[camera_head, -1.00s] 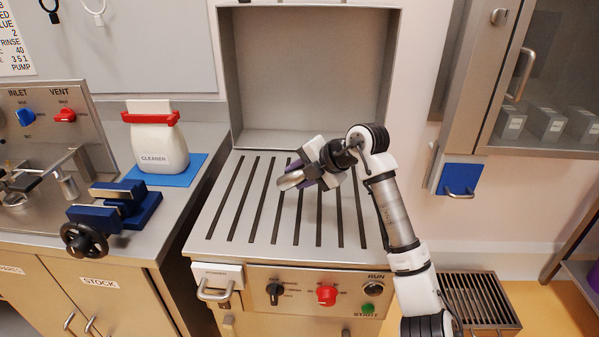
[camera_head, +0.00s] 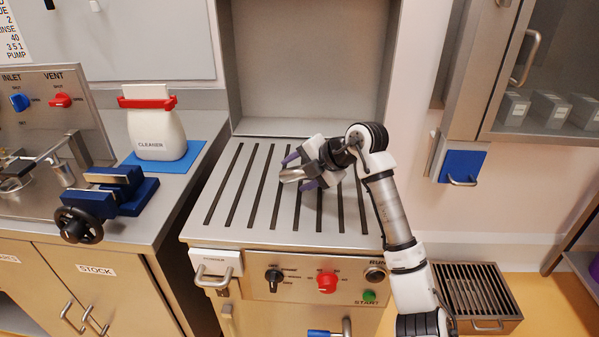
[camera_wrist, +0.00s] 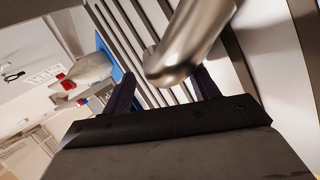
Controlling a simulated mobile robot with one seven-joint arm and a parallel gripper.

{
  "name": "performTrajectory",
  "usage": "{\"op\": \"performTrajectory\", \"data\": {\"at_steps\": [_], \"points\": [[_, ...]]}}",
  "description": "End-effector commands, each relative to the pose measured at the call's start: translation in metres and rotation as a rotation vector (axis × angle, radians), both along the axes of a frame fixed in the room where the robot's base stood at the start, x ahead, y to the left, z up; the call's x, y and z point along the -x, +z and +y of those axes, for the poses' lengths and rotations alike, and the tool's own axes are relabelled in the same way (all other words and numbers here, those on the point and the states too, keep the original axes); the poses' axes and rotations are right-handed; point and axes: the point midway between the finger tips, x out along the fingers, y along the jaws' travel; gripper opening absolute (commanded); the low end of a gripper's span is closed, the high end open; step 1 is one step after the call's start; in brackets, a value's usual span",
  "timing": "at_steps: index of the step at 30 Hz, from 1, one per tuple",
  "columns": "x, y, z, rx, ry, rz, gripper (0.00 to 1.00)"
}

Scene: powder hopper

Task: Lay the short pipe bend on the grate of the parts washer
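The short pipe bend (camera_head: 297,174), shiny grey metal, is at the slotted grate (camera_head: 250,205) of the parts washer. It looks to be lying on the bars, though its underside is hidden. My gripper (camera_head: 301,172) is over the grate with its purple fingers spread, one on each side of the bend. In the wrist view the bend (camera_wrist: 185,45) runs up out of the frame and covers part of the right finger. A clear gap shows between the bend and the left finger of my gripper (camera_wrist: 163,90).
The washer's raised back hood (camera_head: 310,65) stands behind the grate. A cleaner bottle (camera_head: 155,128) on a blue mat and a blue vise (camera_head: 118,192) stand on the left counter. A wall cabinet (camera_head: 540,70) is at right. The left and front grate areas are clear.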

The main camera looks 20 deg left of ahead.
Motion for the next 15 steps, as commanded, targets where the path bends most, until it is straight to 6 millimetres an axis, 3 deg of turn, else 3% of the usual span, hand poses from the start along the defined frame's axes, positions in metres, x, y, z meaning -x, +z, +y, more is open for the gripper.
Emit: {"op": "performTrajectory", "data": {"at_steps": [8,15], "points": [[0.0,0.001,-0.002,0.001,-0.001,0.0,0.6],[0.005,0.024,-0.028,0.001,-0.003,-0.004,0.6]]}}
